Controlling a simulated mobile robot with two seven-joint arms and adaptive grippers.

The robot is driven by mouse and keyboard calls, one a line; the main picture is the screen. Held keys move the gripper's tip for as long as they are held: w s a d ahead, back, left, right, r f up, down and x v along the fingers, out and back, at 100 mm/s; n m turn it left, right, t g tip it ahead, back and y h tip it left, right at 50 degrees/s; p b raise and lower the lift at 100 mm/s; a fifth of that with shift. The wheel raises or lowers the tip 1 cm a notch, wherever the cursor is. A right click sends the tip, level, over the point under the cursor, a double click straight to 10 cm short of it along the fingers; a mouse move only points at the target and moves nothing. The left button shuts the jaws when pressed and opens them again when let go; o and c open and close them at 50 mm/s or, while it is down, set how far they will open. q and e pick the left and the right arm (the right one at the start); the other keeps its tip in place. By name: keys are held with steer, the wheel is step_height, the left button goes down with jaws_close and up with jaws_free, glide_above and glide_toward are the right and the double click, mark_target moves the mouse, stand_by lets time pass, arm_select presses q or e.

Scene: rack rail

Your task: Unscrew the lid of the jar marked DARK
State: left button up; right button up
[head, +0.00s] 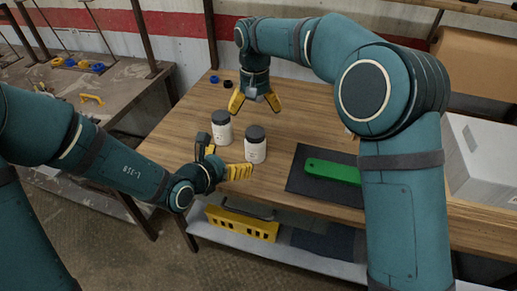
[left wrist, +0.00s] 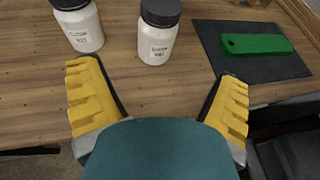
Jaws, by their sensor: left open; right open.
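Two white jars with dark grey lids stand upright on the wooden table. The left jar (head: 222,134) is slightly farther back than the right jar (head: 255,152). Both show in the left wrist view, the left jar (left wrist: 84,30) and the right jar (left wrist: 157,47), with lids on; their small label print is too blurred to read surely. My left gripper (head: 222,158) is open and empty at the table's front edge, fingers spread toward the jars, touching neither in the left wrist view. My right gripper (head: 254,103) is open and empty, pointing down behind the jars.
A green bar-shaped object (head: 332,170) lies on a dark mat (head: 300,184) to the right. Small blue (head: 214,79) and black (head: 228,84) rings sit at the table's back left. A yellow rack (head: 240,224) is on the lower shelf. The wood between jars and mat is clear.

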mark_target(251, 148)
arm_select(q)
steer(key=x, duration=1.3)
jaws_close()
arm_select(e)
steer(key=m, duration=0.6)
steer(key=shift+s+d+m, duration=0.1)
steer(key=shift+s+m, duration=0.1)
steer(key=shift+m, duration=0.2)
steer(key=m, duration=0.6)
steer(key=shift+s, duration=0.1)
steer(key=shift+d+f+m, duration=0.1)
steer(key=shift+f+m, duration=0.05)
steer(key=shift+m, duration=0.25)
steer(key=shift+f, duration=3.85)
